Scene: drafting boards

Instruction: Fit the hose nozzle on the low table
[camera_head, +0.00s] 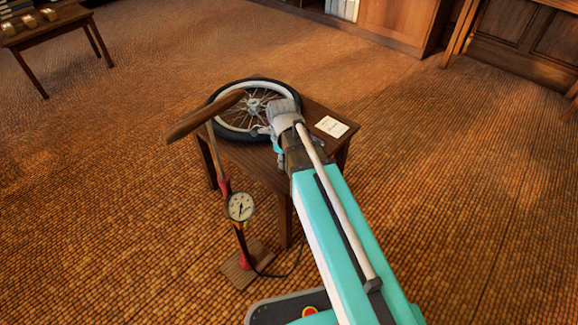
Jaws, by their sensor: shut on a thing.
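The low table (321,112) is small, dark and wooden. A spoked wheel with a black tyre (213,113) lies flat on it. A floor pump with a wooden handle (205,115), a red-and-brown body and a round gauge (240,206) stands at the table's front left. Its dark hose (293,264) leaves the foot and passes behind my arm. My gripper (264,133) is over the wheel's right side, near the rim, shut on what appears to be the hose nozzle. The nozzle and the wheel's valve are too small or hidden to make out.
A white note card (332,127) lies on the table's right side. The pump handle juts over the wheel's left side. Another wooden table (62,22) with small items stands at the far left. Cabinets (399,22) line the back. The woven floor between is clear.

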